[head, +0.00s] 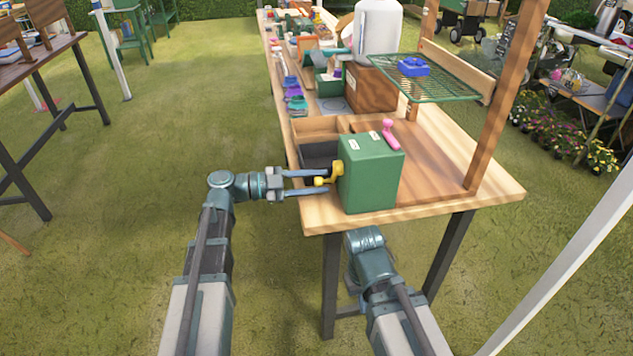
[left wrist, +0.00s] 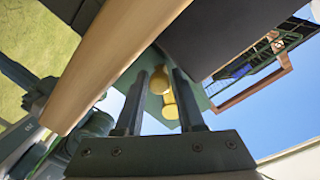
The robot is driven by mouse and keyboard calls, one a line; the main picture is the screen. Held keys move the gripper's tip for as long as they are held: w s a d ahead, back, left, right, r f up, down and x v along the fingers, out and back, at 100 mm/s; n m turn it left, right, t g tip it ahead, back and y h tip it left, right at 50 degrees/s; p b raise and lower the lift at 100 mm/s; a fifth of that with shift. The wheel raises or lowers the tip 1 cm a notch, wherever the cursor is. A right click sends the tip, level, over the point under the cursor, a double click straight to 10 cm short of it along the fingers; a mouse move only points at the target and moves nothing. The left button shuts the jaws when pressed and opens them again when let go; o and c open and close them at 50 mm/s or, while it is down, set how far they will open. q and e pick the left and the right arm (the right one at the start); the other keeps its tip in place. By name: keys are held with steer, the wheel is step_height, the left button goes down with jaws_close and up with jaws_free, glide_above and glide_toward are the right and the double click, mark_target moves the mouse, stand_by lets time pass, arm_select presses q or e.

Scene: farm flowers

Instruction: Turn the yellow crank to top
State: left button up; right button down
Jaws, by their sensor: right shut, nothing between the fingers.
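The green box (head: 370,175) stands on the near end of the wooden bench. The yellow crank (head: 335,174) is on its left side, its handle low and sticking out to the left. My left gripper (head: 308,182) points right at the crank, its fingers open, one above and one below the handle. In the left wrist view, the yellow crank (left wrist: 170,108) shows between the spread fingers (left wrist: 162,100). My right arm's wrist is low by the bench's near edge; its fingers are hidden in the head view. In the left wrist view my right gripper (left wrist: 15,70) appears shut and empty.
A green wire shelf (head: 430,78) holds a blue object (head: 412,67).

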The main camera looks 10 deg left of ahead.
arm_select(q)
steer(key=shift+o, duration=1.1)
steer(key=v, duration=1.3)
steer(key=shift+s+a, duration=0.15)
steer(key=shift+a, duration=0.25)
